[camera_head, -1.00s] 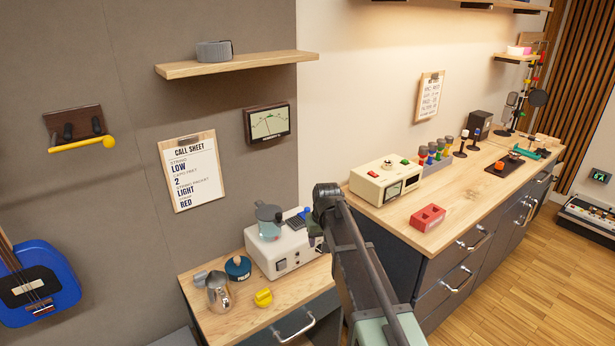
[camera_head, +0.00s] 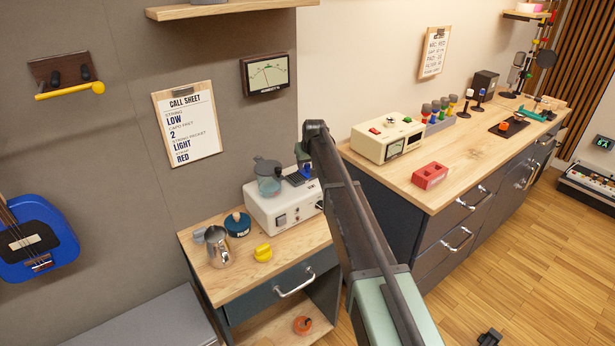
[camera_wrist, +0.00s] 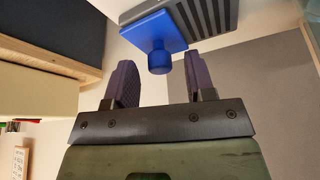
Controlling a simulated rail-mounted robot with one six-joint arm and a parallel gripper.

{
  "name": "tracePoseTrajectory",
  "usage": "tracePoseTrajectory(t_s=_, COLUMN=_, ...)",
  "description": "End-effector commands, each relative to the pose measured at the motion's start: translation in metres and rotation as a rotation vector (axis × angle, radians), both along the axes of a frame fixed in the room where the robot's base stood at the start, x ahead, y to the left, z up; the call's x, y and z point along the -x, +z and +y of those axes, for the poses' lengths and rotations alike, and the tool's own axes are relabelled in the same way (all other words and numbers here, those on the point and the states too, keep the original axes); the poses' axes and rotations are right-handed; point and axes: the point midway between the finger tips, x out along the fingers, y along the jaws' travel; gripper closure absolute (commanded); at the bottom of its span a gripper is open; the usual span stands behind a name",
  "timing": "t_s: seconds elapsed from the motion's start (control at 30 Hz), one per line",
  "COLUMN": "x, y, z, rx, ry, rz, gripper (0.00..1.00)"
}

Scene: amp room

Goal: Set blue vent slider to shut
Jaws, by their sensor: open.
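The blue vent slider (camera_wrist: 158,35) shows in the wrist view as a flat plate with a round knob (camera_wrist: 160,63), beside a grey vent (camera_wrist: 208,14) with dark slats. In the head view the slider (camera_head: 306,170) is small, on top of the white amp box (camera_head: 270,212), by the dark vent (camera_head: 296,180). My gripper (camera_wrist: 159,76) is open, with one purple finger on each side of the knob's end in the wrist view. I cannot tell whether a finger touches it. In the head view my arm hides most of the gripper.
A grey-blue pot (camera_head: 268,178) stands on the amp box, close to the vent. A metal jug (camera_head: 217,246), a dark blue tin (camera_head: 237,224) and a yellow knob (camera_head: 263,252) sit on the same small table (camera_head: 205,282). A cream box (camera_head: 388,140) stands on the right counter.

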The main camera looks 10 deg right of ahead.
Motion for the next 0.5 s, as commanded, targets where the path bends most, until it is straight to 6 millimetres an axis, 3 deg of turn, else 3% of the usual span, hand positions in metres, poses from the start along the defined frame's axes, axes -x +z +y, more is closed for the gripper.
tracePoseTrajectory(t_s=0.03, x=-0.0024, y=-0.0087, z=0.0003, rx=0.0, ry=0.0, rz=0.0, gripper=0.5)
tracePoseTrajectory(t_s=0.27, x=-0.0027, y=-0.0056, z=0.0006, rx=0.0, ry=0.0, rz=0.0, gripper=0.5)
tracePoseTrajectory(t_s=0.5, x=-0.0026, y=-0.0055, z=0.0006, rx=0.0, ry=0.0, rz=0.0, gripper=0.84)
